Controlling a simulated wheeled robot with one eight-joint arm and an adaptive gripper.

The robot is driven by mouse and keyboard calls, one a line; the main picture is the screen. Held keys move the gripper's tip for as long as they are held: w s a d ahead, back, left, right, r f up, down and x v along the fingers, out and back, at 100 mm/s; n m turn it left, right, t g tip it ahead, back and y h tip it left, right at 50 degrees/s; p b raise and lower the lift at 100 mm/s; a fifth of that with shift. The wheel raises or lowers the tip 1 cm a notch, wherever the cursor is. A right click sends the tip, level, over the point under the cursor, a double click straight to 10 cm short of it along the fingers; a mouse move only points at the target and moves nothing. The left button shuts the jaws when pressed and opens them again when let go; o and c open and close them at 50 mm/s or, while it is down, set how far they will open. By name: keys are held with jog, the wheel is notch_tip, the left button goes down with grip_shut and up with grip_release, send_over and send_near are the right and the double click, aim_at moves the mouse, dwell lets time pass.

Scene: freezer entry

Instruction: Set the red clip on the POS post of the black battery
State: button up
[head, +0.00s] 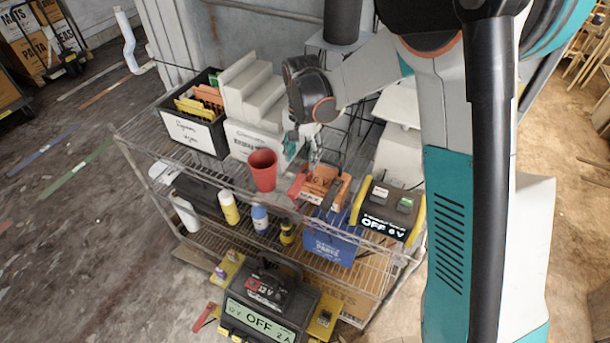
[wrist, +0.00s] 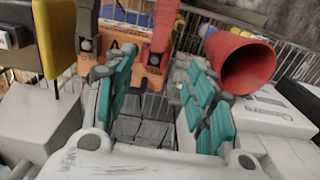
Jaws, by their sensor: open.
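A black battery (head: 268,288) with a red and white label sits low, on the unit reading OFF 2 A; I cannot make out its POS post. A red clip (head: 298,185) is at the left of an orange battery (head: 325,183) on the top shelf. In the wrist view this red clip (wrist: 161,32) and a dark clip (wrist: 87,25) stand at the orange battery (wrist: 124,36). Another red piece, perhaps a clip (head: 205,317), lies left of the lower unit. My gripper (head: 305,146) is open and empty above the top shelf, behind the orange battery; its fingers (wrist: 152,85) are apart.
A red cup (head: 262,171) stands left of the orange battery, close to my right finger in the wrist view (wrist: 240,63). A black and yellow unit (head: 388,210) is at the right. White steps (head: 252,95) and a black bin (head: 193,138) stand left.

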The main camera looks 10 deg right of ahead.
aim_at(305, 173)
jog(key=shift+d+f, duration=0.15)
jog(key=shift+f, duration=1.6)
jog(key=shift+d+f, duration=0.15)
jog(key=shift+f, duration=1.55)
jog(key=shift+c, duration=0.2)
grip_shut()
